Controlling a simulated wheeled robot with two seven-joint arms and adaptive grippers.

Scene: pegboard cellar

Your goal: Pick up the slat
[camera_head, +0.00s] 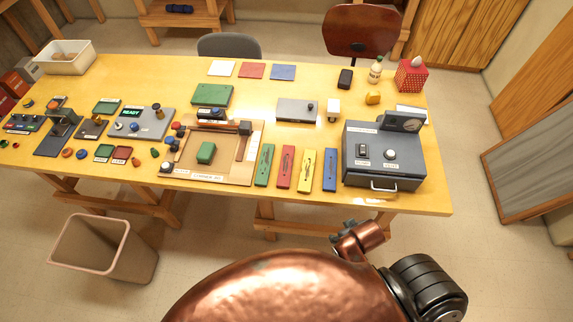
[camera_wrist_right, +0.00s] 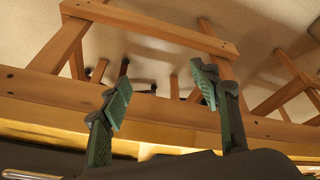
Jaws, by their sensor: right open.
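Several long flat slat-like bars lie side by side along the table's front edge in the head view: a green one (camera_head: 264,165), a red one (camera_head: 286,167), a yellow one (camera_head: 308,170) and a blue one (camera_head: 330,169). I cannot tell which piece is the slat; a narrow brown strip (camera_head: 241,147) also lies on the wooden board left of them. My right gripper (camera_wrist_right: 160,93) is open and empty in the right wrist view, its green-padded fingers apart in front of the table's wooden frame (camera_wrist_right: 150,118). No bar shows in that view. My left gripper is out of view.
A grey box with a front handle (camera_head: 383,165) stands right of the bars. The wooden board (camera_head: 220,178) carries a green block (camera_head: 206,152). A bin (camera_head: 90,255) stands on the floor at left. A chair (camera_head: 361,30) is behind the table.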

